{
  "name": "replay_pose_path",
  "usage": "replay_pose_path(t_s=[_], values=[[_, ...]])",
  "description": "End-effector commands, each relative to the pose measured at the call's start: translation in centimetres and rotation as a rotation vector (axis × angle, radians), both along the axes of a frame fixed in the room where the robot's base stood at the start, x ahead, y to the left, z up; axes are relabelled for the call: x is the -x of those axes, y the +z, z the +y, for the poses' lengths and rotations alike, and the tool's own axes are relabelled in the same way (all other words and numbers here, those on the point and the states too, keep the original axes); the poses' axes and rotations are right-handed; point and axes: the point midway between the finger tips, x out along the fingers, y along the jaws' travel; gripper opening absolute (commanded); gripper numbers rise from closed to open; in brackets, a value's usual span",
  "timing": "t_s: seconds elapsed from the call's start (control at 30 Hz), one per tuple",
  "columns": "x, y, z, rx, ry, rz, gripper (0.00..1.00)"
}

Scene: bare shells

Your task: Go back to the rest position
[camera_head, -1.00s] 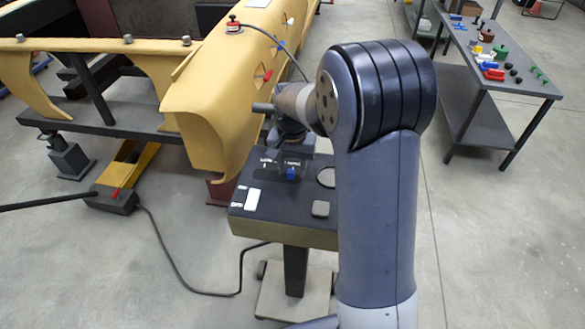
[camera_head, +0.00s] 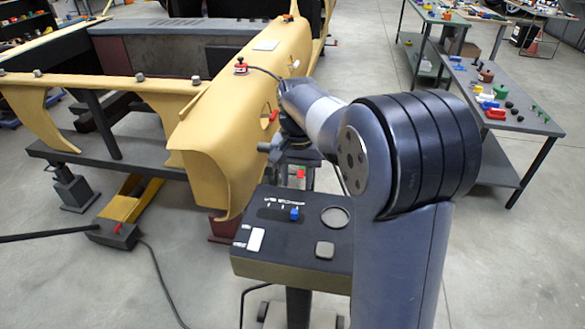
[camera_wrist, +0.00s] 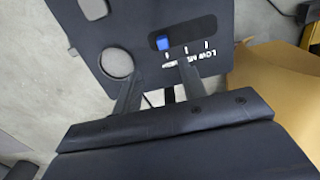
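A dark control stand (camera_head: 300,262) stands in front of me, with a blue slider knob (camera_head: 294,213) at the right end of its slot in the head view. In the wrist view the blue knob (camera_wrist: 163,43) sits at the slot end away from the word LOW. My gripper (camera_wrist: 158,85) is over the panel, its two fingers apart with nothing between them. In the head view my gripper (camera_head: 288,160) is above and behind the stand, partly hidden by my arm. The knob is apart from the fingers.
A yellow shell (camera_head: 215,140) on a frame is close behind the gripper. A workbench (camera_head: 520,118) with small coloured parts is at right. Floor between is clear.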

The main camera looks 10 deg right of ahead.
Motion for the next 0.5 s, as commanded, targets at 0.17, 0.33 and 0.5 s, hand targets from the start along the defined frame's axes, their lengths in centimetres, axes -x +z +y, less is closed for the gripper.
replay_pose_path(t_s=[0.17,0.33,0.5], values=[[0.0,-1.4,0.0,0.000,0.000,0.004,0.40],[0.1,-4.3,0.1,0.000,0.000,0.005,0.40],[0.1,-7.6,0.1,-0.001,0.001,0.005,0.40]])
